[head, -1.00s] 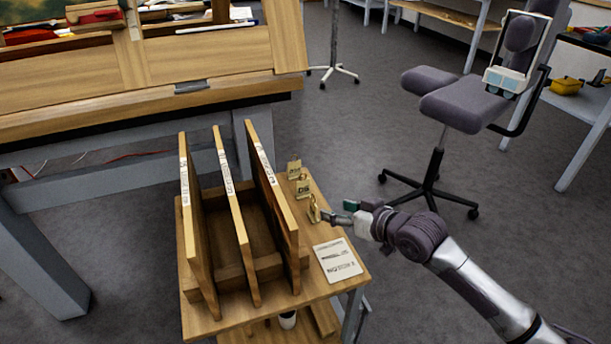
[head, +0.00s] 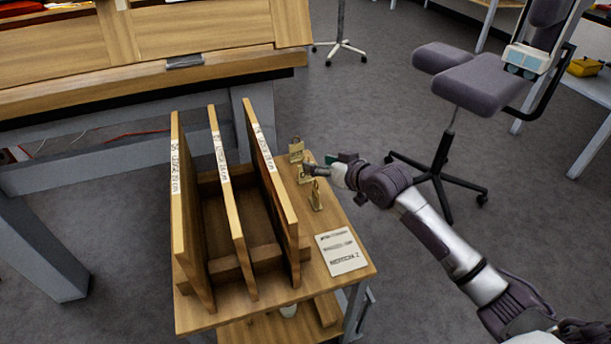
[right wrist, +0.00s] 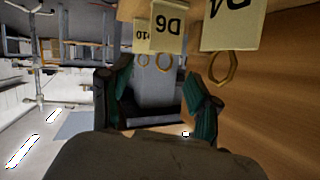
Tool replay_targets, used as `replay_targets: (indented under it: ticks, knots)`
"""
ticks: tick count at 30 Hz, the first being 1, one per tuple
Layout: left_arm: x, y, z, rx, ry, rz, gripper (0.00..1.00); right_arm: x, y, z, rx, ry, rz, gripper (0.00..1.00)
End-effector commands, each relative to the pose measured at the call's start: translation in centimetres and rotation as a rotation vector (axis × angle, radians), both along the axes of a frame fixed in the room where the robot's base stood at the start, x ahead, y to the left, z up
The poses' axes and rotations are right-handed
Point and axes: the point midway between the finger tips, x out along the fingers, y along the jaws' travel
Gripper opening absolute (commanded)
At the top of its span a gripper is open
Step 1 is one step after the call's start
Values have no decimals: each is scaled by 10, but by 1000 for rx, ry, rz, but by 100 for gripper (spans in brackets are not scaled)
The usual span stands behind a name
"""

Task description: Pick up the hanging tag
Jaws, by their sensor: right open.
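Several small cream tags with brass rings stand in a row on the right side of the wooden cart top. In the head view these are a far tag (head: 296,150), a middle tag (head: 304,175), partly hidden by my gripper, and a near tag (head: 316,196). The right wrist view shows a large tag (right wrist: 232,25) at upper right, a tag marked like D6 (right wrist: 168,28) near the centre and a smaller one (right wrist: 142,36) behind. My right gripper (head: 318,166) is open beside the middle tag; its fingers (right wrist: 160,98) have nothing between them. My left gripper is out of view.
Upright wooden dividers (head: 265,165) stand on the cart close left of the tags. A printed card (head: 341,251) lies near the cart's front right corner. A workbench (head: 150,85) is behind, and a grey chair (head: 470,85) stands at right.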

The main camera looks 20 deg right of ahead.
Motion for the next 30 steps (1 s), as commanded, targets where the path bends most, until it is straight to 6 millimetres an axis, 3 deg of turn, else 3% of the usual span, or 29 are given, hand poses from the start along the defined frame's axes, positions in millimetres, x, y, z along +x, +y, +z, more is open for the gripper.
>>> replay_targets:
  ticks: [4,9,17,24,30]
  knots:
    - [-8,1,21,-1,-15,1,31,19,5,-11,1,-1,-1,62]
    - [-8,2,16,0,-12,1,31,35,12,-16,1,-1,-1,62]
    - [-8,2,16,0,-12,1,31,37,13,-16,0,0,0,62]
    - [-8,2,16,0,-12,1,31,37,12,-17,0,0,0,23]
    - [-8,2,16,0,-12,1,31,37,12,-17,-1,2,-1,23]
